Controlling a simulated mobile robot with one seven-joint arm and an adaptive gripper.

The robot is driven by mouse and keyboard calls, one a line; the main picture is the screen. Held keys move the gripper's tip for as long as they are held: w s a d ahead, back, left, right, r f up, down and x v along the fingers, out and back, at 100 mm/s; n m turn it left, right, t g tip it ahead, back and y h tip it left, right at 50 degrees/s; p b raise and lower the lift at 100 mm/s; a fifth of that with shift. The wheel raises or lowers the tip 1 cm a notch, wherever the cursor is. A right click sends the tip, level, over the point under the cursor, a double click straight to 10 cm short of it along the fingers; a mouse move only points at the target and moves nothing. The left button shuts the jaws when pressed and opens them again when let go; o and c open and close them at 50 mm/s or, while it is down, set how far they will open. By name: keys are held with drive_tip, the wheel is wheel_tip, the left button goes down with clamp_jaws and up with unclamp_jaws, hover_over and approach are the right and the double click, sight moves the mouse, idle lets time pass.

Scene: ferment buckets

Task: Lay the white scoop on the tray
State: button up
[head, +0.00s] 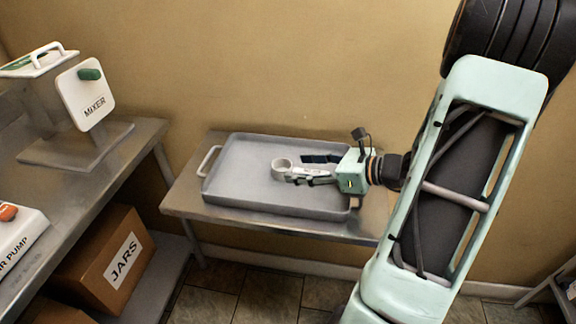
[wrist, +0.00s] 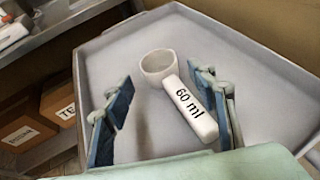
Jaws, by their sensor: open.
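The white scoop (wrist: 189,108), marked "60 ml", has a round cup and a flat handle. It appears to lie inside the grey tray (head: 238,190), on its floor; a small gap beneath cannot be ruled out. In the head view the scoop's cup (head: 282,165) points left, away from my arm. My gripper (wrist: 163,90) is open, low over the tray, with a blue-padded finger on each side of the scoop. The handle is close to the right finger in the wrist view; whether they touch is unclear. The left finger is clear of it.
The tray sits on a metal table (head: 185,197) against the wall. At left, a metal bench (head: 60,215) carries a mixer (head: 85,95) and a pump (head: 18,235). A box marked "JARS" (head: 85,275) is below. The tray floor around the scoop is free.

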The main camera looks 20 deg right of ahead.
drive_tip(key=v, duration=0.6)
drive_tip(key=shift+s+p, duration=0.1)
drive_tip(key=shift+p, duration=0.2)
